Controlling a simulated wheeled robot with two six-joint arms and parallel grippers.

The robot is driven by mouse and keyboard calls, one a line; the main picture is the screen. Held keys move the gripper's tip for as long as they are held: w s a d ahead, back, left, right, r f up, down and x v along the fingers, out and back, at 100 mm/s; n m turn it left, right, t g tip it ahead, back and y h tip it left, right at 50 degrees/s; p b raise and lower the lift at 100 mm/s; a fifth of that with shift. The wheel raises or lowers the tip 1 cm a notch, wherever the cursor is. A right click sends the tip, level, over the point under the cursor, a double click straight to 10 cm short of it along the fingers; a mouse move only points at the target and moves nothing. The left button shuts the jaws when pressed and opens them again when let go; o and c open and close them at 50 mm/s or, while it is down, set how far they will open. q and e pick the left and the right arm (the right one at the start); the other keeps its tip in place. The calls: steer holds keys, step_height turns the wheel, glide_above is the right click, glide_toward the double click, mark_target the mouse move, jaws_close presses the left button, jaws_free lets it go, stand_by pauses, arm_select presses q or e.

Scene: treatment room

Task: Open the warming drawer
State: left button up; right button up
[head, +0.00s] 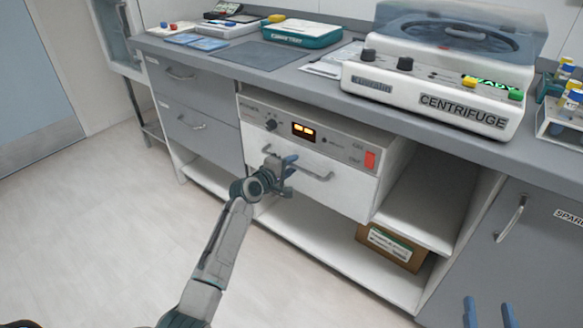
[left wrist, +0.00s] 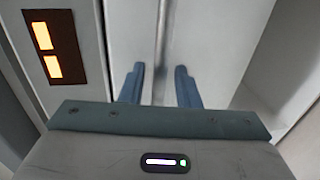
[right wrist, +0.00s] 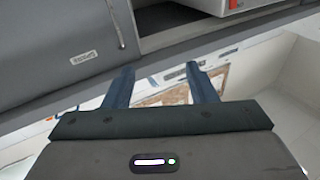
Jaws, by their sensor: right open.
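The warming drawer (head: 341,195) is a white front below a control panel with a lit orange display and a red switch. It looks shut, level with the panel. Its grey bar handle (head: 318,177) runs across the front. My left gripper (head: 285,166) is at the handle's left part, hiding some of it. In the left wrist view its fingers (left wrist: 160,85) point at the drawer front with a gap between them, narrower than the right gripper's; whether they grip the bar is unclear. My right gripper (head: 489,314) is open and empty, low at the right, away from the drawer.
The counter (head: 325,88) above carries a centrifuge (head: 440,85), a teal case (head: 301,33) and trays. Grey drawers (head: 200,130) lie left. A cardboard box (head: 391,246) sits on the lower shelf. A grey cupboard door (head: 540,255) stands right. The floor (head: 75,220) at left is clear.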

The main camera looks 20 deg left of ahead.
arm_select(q)
steer(key=shift+w+d, duration=0.1)
steer(key=shift+w, duration=0.2)
arm_select(e)
steer(key=shift+r+t, duration=0.3)
steer(key=shift+r, duration=0.1)
arm_select(q)
steer(key=shift+c, duration=0.4)
jaws_close()
steer(key=shift+s+f, duration=0.1)
steer(key=shift+s, duration=0.05)
arm_select(e)
steer(key=shift+f, duration=0.1)
